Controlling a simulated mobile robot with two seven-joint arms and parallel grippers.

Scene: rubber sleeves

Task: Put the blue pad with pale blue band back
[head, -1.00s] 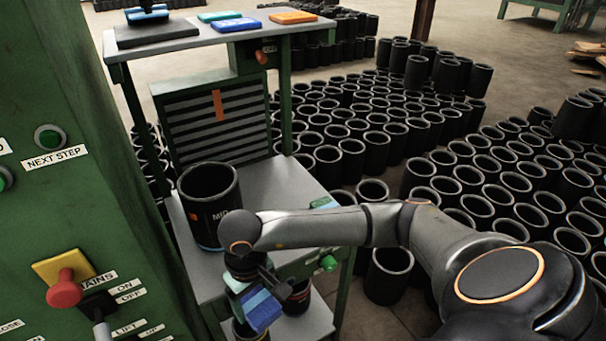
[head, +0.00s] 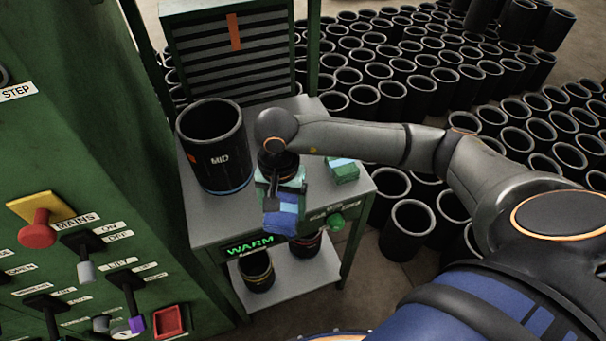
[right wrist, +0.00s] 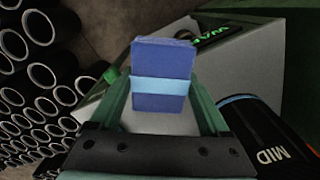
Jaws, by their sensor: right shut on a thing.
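The blue pad with pale blue band (head: 281,221) is held in my right gripper (head: 281,190), over the front part of the warming bench top (head: 215,228). In the right wrist view the pad (right wrist: 161,62) stands between the two green fingers, its pale blue band across its middle. The right gripper (right wrist: 160,105) is shut on it. A green pad with a pale band (head: 342,170) lies on the bench top to the right of the gripper. My left gripper is not in view.
A black sleeve marked MID (head: 216,160) stands on the bench top, left of the gripper. A lit WARM sign (head: 250,246) and green knob (head: 336,222) are on the bench front. Two sleeves (head: 257,272) stand on the lower shelf. A green control panel (head: 100,200) is at left.

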